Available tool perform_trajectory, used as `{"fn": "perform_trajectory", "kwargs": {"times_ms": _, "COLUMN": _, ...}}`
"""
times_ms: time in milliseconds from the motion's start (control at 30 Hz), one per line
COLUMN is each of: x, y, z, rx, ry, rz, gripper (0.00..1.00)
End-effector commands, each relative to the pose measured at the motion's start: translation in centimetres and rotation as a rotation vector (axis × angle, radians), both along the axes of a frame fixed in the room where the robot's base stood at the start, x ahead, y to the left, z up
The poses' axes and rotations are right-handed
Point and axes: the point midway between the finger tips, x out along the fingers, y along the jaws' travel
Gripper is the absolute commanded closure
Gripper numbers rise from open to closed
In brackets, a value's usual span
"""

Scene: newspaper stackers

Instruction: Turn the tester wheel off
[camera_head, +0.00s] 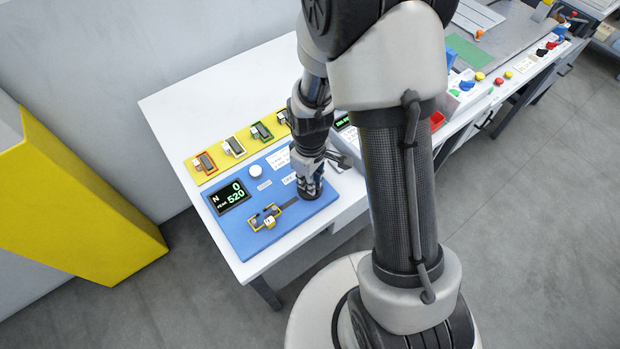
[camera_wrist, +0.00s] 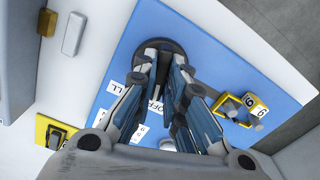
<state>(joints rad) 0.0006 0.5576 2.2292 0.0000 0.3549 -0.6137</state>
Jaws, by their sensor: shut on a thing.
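The blue tester panel (camera_head: 233,222) lies on the white bench at its near left end. Its display (camera_head: 230,197) reads 0, with PEAK 520 below. The tester wheel, a dark round knob (camera_wrist: 166,42), sits on the panel, largely covered by my gripper in the head view. My gripper (camera_head: 309,184) points down over the wheel. In the wrist view its two fingers (camera_wrist: 166,56) reach the wheel and are closed on it. A white label reading OFF (camera_wrist: 154,107) shows between the fingers, and a partly hidden one ending in LL (camera_wrist: 115,88) lies left of them.
A yellow clamp fixture (camera_head: 268,218) sits on the panel's near part, with numbered yellow blocks (camera_wrist: 256,110) beside it in the wrist view. A white button (camera_head: 255,171) and a yellow strip of coloured holders (camera_head: 208,166) lie behind. A yellow post (camera_head: 75,205) stands left.

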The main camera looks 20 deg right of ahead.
Motion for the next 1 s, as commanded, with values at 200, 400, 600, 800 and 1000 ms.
{"fn": "perform_trajectory", "kwargs": {"times_ms": 200, "x": 0.00, "y": 0.00, "z": 0.03, "rx": 0.000, "ry": 0.000, "rz": 0.206, "gripper": 1.00}}
{"fn": "perform_trajectory", "kwargs": {"times_ms": 400, "x": 0.01, "y": 0.00, "z": 0.03, "rx": 0.000, "ry": 0.000, "rz": 0.396, "gripper": 1.00}}
{"fn": "perform_trajectory", "kwargs": {"times_ms": 600, "x": 0.02, "y": 0.00, "z": 0.03, "rx": -0.001, "ry": -0.001, "rz": 0.586, "gripper": 1.00}}
{"fn": "perform_trajectory", "kwargs": {"times_ms": 800, "x": 0.02, "y": 0.00, "z": 0.04, "rx": -0.001, "ry": -0.001, "rz": 0.775, "gripper": 1.00}}
{"fn": "perform_trajectory", "kwargs": {"times_ms": 1000, "x": 0.02, "y": 0.00, "z": 0.04, "rx": -0.001, "ry": -0.001, "rz": 0.956, "gripper": 1.00}}
